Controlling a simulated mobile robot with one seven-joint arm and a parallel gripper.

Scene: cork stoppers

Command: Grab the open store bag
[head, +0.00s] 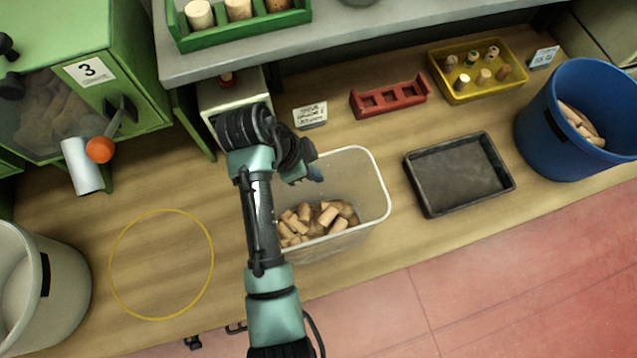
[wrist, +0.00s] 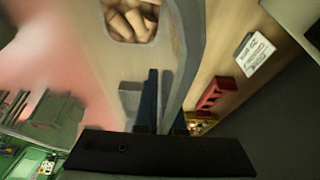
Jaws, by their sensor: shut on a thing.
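A translucent, open-topped container (head: 372,205) of corks stands on the wooden bench in the head view; it looks like a plastic bag or tub. Several corks (head: 325,215) lie in its bottom. My gripper (head: 314,173) is at its far left rim, with the arm covering part of its left side. In the wrist view my gripper (wrist: 166,112) is shut on the container's wall (wrist: 191,45), with one finger on each side. Corks (wrist: 130,20) show inside the container there.
A black tray (head: 460,175) and a blue bin (head: 560,135) stand to the right. A red rack (head: 388,97), a label card (head: 310,115) and a yellow tray (head: 478,72) lie behind. A yellow ring (head: 162,210) marks clear bench at left, between a white bin (head: 60,295) and the container.

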